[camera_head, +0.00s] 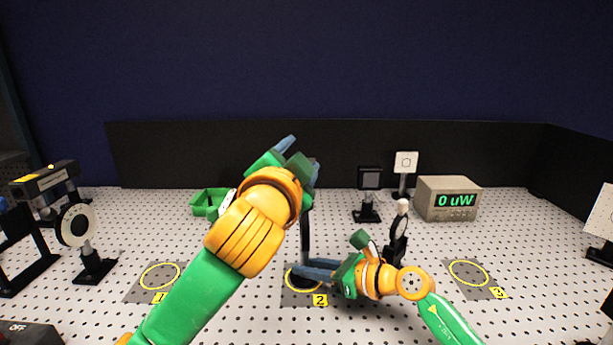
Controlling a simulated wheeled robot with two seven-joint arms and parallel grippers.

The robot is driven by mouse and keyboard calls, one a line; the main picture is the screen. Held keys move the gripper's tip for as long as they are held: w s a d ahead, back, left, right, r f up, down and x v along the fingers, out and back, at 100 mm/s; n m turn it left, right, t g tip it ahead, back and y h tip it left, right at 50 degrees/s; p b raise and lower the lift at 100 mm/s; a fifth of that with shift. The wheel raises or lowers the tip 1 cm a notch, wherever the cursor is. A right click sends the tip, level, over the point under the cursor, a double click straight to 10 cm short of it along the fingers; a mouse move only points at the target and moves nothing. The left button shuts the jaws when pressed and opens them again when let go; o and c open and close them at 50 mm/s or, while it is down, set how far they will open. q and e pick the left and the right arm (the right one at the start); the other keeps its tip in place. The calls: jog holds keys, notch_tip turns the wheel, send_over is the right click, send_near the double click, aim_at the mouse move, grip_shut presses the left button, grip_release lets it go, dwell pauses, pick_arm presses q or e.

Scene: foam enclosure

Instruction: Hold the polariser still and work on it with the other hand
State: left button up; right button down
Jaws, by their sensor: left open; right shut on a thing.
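A dark upright post (306,232) stands at the yellow ring marked 2. It appears to carry the polariser, whose upper part is hidden behind my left gripper and wrist. My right gripper (302,270) reaches in from the right, low down, and is shut on the foot of this post. My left gripper (300,154) is raised above and in front of the post's top, with its blue fingers open. I cannot tell whether they touch the polariser.
A round dial mount (75,226) stands at left, with a laser-like box (45,183) behind. A green tray (208,203), a screen (370,179), a white target (406,162) and a meter reading 0 uW (448,200) stand behind. Rings 1 (160,277) and 3 (470,272) are empty.

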pick_arm(q)
jog(key=s+a+f+m, duration=0.1)
jog(key=s+f+m, duration=0.25)
jog(key=m, duration=0.95)
jog(key=s+f+m, duration=0.3)
jog(key=f+m, duration=0.1)
jog(key=m, duration=1)
jog(key=x, duration=1.1)
jog(key=shift+w+f, duration=0.2)
grip_shut()
